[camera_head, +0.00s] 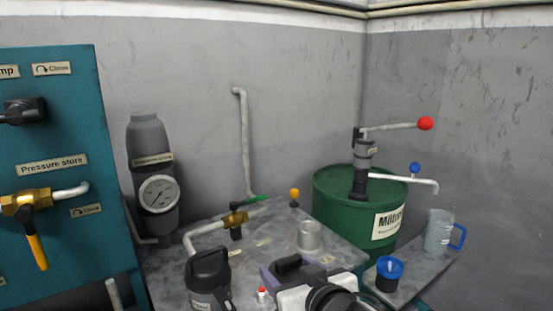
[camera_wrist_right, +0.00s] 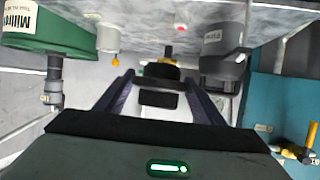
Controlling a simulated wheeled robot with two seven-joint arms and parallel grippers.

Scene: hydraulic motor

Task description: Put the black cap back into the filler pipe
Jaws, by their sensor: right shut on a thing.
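The black cap (camera_head: 287,264) is between the fingers of my right gripper (camera_head: 292,271), low in the middle of the head view. In the right wrist view the cap (camera_wrist_right: 160,71) sits between the two dark fingertips (camera_wrist_right: 163,78). My right gripper is shut on it. A short, light grey open-topped pipe (camera_head: 309,236), apparently the filler pipe, stands on the grey table just behind and right of the cap. It also shows upper left in the wrist view (camera_wrist_right: 108,39). The cap is apart from it. My left gripper is not in view.
A grey cylinder with a black handled top (camera_head: 208,273) stands left of my gripper. A brass valve with a green lever (camera_head: 236,219) and a yellow knob (camera_head: 294,193) are behind. A green barrel (camera_head: 337,205), blue cup (camera_head: 388,272) and clear jug (camera_head: 439,235) are right.

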